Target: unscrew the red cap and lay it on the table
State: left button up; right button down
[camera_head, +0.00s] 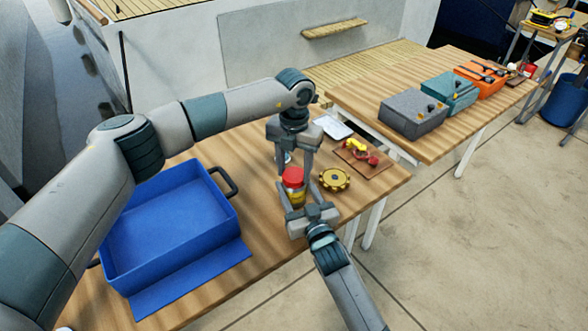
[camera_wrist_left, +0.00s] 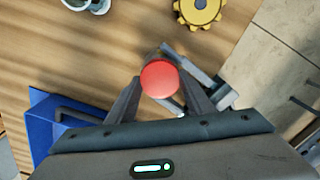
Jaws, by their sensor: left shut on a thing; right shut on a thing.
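The red cap (camera_head: 292,174) sits on top of a jar with a yellow label (camera_head: 297,196), which stands upright on the near wooden table (camera_head: 262,222). My left gripper (camera_head: 294,169) points down from above, shut on the red cap. In the left wrist view the round red cap (camera_wrist_left: 160,79) lies between the two fingertips. My right gripper (camera_head: 299,194) reaches in from the front, shut on the jar below the cap. The jar's body is partly hidden by its fingers, and in the left wrist view the cap covers most of it.
A yellow gear (camera_head: 334,180) lies close right of the jar. A brown board (camera_head: 367,168) with red and yellow parts and a white tray (camera_head: 343,131) are behind it. A blue bin (camera_head: 172,246) stands left. Bare table lies between bin and jar.

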pick_arm(q)
jog(key=n, duration=0.4)
jog(key=shift+n, duration=0.3)
jog(key=n, duration=0.8)
jog(key=shift+n, duration=0.4)
jog(key=n, duration=0.2)
jog(key=shift+r+n, duration=0.1)
jog(key=shift+n, duration=0.3)
jog(key=shift+r, duration=0.45)
jog(key=shift+r, duration=0.4)
jog(key=shift+r, duration=0.35)
